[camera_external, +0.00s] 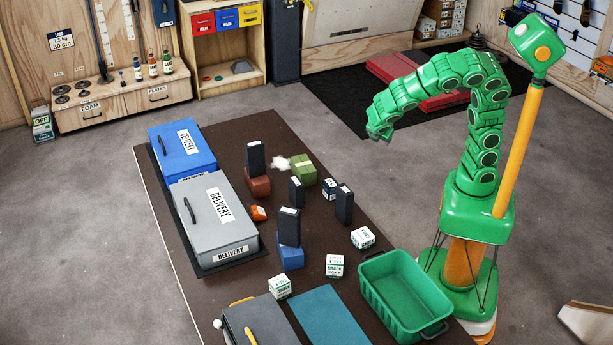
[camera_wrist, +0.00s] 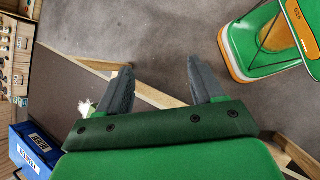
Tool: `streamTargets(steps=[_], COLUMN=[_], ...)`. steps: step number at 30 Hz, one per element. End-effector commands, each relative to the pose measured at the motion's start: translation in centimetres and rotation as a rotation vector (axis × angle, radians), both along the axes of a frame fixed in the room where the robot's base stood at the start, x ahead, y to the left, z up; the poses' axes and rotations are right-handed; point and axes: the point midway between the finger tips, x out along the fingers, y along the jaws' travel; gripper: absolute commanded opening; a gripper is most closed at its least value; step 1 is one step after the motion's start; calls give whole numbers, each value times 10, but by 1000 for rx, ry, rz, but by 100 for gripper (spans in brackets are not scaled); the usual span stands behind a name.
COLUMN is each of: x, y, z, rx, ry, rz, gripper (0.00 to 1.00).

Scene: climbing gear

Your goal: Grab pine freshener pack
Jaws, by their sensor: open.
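Which item is the pine freshener pack cannot be told for sure, as the labels are too small to read. A green block with a pale band (camera_external: 303,170) sits at the far right part of the dark table. A small dark pack with a white label (camera_external: 328,188) stands just right of and nearer than it. An orange pack (camera_external: 259,213) lies beside the grey box. My gripper (camera_external: 374,134) hangs in the air beyond the table's right edge, apart from all of them. In the wrist view its two fingers (camera_wrist: 159,78) are spread with nothing between them, over the floor.
A blue delivery box (camera_external: 185,148) and a grey one (camera_external: 212,222) fill the table's left side. Tall dark blocks (camera_external: 255,158) stand mid-table, some on coloured blocks. White boxes (camera_external: 362,238) stand at the right, near a green crate (camera_external: 403,300). A teal mat (camera_external: 325,318) lies in front.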

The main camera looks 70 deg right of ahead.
Motion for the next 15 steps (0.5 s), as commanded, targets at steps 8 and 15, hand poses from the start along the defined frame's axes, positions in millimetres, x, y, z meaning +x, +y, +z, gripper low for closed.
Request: streamTargets(steps=[8, 15], x=[38, 52], y=[74, 156], z=[-16, -38], rx=[-211, -390], ry=[28, 48], rz=[308, 589], gripper=[67, 67])
